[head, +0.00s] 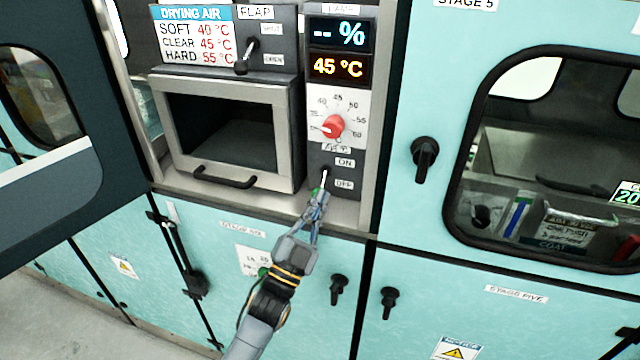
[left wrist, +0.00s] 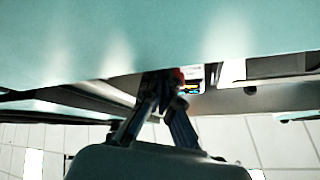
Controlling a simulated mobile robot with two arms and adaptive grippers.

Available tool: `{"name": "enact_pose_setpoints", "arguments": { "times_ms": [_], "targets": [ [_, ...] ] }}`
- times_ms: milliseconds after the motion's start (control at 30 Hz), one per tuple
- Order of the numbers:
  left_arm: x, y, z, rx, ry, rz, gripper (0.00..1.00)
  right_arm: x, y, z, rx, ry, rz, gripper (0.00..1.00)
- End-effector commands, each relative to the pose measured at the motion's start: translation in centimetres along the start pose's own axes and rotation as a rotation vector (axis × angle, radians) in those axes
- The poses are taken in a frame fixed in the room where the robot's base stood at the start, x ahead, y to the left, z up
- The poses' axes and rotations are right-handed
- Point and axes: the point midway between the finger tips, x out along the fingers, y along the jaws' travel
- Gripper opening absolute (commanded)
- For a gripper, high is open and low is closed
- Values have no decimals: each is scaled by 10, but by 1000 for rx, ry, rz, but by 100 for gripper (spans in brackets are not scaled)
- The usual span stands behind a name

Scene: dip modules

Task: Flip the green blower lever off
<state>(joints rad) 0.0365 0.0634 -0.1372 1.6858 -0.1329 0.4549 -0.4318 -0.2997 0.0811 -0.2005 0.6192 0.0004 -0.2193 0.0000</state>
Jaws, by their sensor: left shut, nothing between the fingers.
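The blower lever (head: 323,181) is on the dark control panel, beside the ON and OFF labels. The tilt is hard to judge from above. My left gripper (head: 318,198) is shut and empty, its fingertips right at or just below the green end; whether they touch it I cannot tell. In the left wrist view the gripper's fingers (left wrist: 165,85) converge at their tips, and the lever cannot be made out. My right gripper is not in view.
A red temperature knob (head: 333,127) sits above the lever under a 45 °C display (head: 338,67). A metal ledge (head: 270,205) runs below the panel. A windowed teal door (head: 420,75) stands at the right.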

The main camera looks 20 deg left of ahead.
Motion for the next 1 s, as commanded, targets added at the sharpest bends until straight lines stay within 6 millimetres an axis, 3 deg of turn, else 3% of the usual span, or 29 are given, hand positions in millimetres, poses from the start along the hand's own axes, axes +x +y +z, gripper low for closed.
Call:
{"name": "enact_pose_setpoints", "arguments": {
  "times_ms": [167, 400, 600, 800, 1000],
  "targets": [
    [-22, 1, 2, 0, -5, 3, 0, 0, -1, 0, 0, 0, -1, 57],
    [-73, 2, 3, -1, -7, 4, 0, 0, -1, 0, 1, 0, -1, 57],
    [-106, 2, 4, 0, -6, 3, 0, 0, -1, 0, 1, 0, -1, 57],
    [-118, 1, 3, 0, -5, 2, 0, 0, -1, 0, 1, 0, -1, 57],
    [-119, 1, 3, 0, -4, 2, 0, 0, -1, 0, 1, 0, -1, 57]
  ]
}}
